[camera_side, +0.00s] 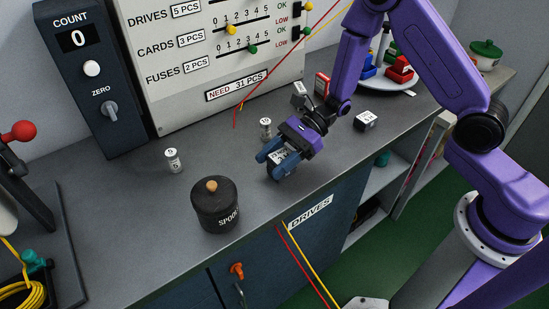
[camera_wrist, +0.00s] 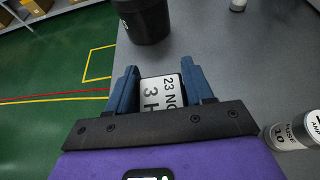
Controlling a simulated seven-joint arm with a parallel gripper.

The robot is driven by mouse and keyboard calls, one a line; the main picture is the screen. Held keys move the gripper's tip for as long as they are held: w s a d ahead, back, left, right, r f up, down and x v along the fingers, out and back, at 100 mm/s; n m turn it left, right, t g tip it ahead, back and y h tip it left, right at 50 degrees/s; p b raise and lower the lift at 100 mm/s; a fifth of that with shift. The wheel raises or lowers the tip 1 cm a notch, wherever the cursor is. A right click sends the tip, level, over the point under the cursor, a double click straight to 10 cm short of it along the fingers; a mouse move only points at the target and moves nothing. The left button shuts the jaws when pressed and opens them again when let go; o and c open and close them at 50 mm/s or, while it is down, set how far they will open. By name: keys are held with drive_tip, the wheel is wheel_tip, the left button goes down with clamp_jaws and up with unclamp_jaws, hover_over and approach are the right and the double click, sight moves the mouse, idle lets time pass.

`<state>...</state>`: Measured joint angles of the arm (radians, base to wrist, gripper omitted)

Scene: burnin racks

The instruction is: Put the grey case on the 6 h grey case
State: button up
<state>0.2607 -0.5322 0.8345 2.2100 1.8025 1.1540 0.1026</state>
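My gripper (camera_side: 276,166) is low over the front of the grey counter, right of the black pot. Its blue fingers stand on both sides of a case with a white label (camera_side: 284,158) and appear to touch it. In the wrist view this case (camera_wrist: 162,92) fills the gap between the fingers (camera_wrist: 160,82), and its label reads "23 NO" and "3 H". Another labelled case (camera_side: 365,121) sits on the counter to the right. A third labelled block (camera_side: 300,94) stands farther back by the panel. I cannot read a 6 h marking on either.
A black lidded pot (camera_side: 217,204) stands left of my gripper. White fuse cylinders stand at the left (camera_side: 173,160) and just behind the gripper (camera_side: 265,128). A plate (camera_side: 390,86) with coloured blocks is at the back right. Free counter lies between gripper and right case.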

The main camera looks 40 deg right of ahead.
drive_tip(key=o, duration=0.3)
drive_tip(key=shift+o, duration=0.2)
drive_tip(key=shift+r, duration=0.1)
drive_tip(key=v, duration=1.2)
drive_tip(key=s+a+r+n+g+h, duration=0.25)
drive_tip(key=s+n+g+h, duration=0.3)
drive_tip(key=s+n, duration=0.7)
drive_tip(key=s+d+r+n+t+h, duration=0.2)
drive_tip(key=s+d+n+h, duration=0.1)
drive_tip(key=n, duration=0.6)
drive_tip(key=s+d+r+n+t+h, duration=0.2)
drive_tip(key=s+d+n+t+h, duration=0.1)
drive_tip(key=s+n, duration=0.5)
drive_tip(key=d+n+h, duration=0.1)
drive_tip(key=d, duration=0.1)
drive_tip(key=shift+s+d+r+t, duration=0.15)
drive_tip(key=shift+s+d+t, duration=0.15)
drive_tip(key=shift+d+t, duration=0.05)
drive_tip(key=shift+h, duration=0.25)
